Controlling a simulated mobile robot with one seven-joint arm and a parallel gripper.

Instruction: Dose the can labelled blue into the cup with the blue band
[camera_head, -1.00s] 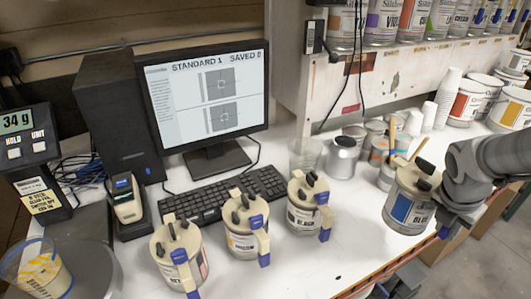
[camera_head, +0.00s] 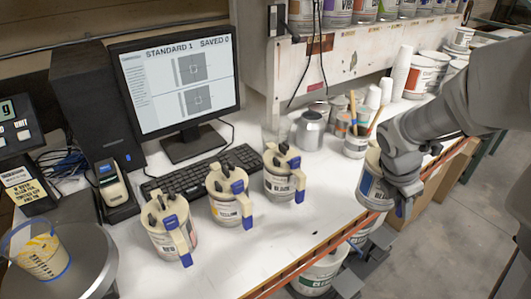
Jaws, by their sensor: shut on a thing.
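My gripper (camera_head: 402,190) is shut on a white can with a blue label patch (camera_head: 371,188), at the right end of the bench near its front edge. The arm hides the can's right side and most of its top. I cannot tell whether its base clears the bench. The clear cup with a blue band (camera_head: 44,262) near its base stands on the round scale pan (camera_head: 95,262) at the lower left. Yellowish streaks show on the cup. My gripper is far to the right of it.
Three lidded cans stand between them: red (camera_head: 167,232), yellow (camera_head: 231,205) and black (camera_head: 282,180). A keyboard (camera_head: 200,172) and monitor (camera_head: 175,85) are behind. A pot with brushes (camera_head: 355,147) stands behind the held can. White bench is clear in front.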

